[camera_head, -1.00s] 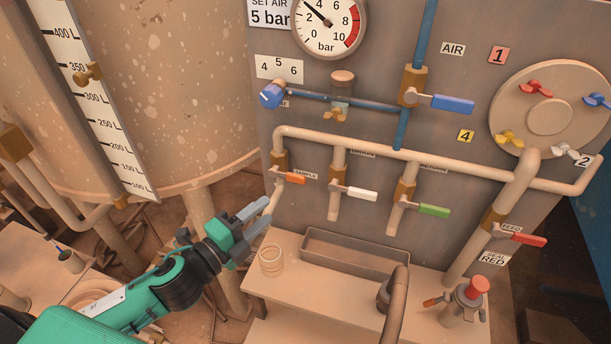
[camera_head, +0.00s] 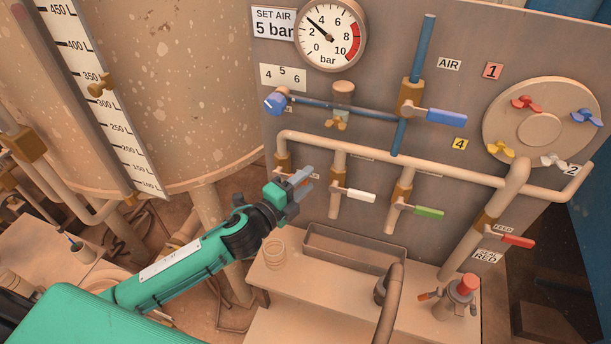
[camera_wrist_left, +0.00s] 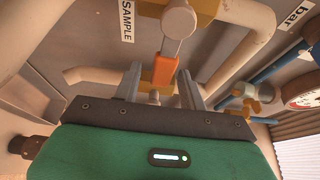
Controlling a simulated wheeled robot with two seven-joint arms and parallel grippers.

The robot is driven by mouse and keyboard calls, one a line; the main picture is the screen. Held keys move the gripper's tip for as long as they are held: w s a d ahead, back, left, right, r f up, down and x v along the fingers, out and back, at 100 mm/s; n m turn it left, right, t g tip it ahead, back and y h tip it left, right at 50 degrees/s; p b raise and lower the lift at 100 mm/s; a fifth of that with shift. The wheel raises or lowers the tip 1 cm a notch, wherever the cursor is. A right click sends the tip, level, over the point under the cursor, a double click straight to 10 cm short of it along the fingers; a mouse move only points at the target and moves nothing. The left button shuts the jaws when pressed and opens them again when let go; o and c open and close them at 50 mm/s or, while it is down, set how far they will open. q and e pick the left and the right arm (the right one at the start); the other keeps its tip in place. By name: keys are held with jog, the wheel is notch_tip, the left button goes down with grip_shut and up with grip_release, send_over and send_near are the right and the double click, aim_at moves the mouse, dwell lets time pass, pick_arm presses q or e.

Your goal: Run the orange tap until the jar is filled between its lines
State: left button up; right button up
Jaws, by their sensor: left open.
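The orange tap handle (camera_wrist_left: 165,72) of the sample tap shows in the left wrist view, on a brass valve under the "SAMPLE" label (camera_wrist_left: 127,20). In the head view the handle is mostly hidden behind my left gripper (camera_head: 304,184). My left gripper is open; in the wrist view its two fingers (camera_wrist_left: 160,88) stand on either side of the handle's end. I cannot tell if they touch it. The clear jar (camera_head: 275,252) stands on the ledge below the tap, right of my left forearm. Its lines and level are too small to read. My right gripper is not in view.
White (camera_head: 361,195), green (camera_head: 429,212), red (camera_head: 517,241) and blue (camera_head: 446,117) handles sit along the pipes to the right. A grey trough (camera_head: 350,248) is on the ledge (camera_head: 330,292). A gauge (camera_head: 330,32) is above. A tank with a litre scale (camera_head: 105,110) stands left.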

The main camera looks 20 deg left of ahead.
pick_arm(q)
jog(key=shift+w+d, duration=0.2)
jog(key=shift+w, duration=0.15)
jog(key=c, duration=0.7)
grip_shut()
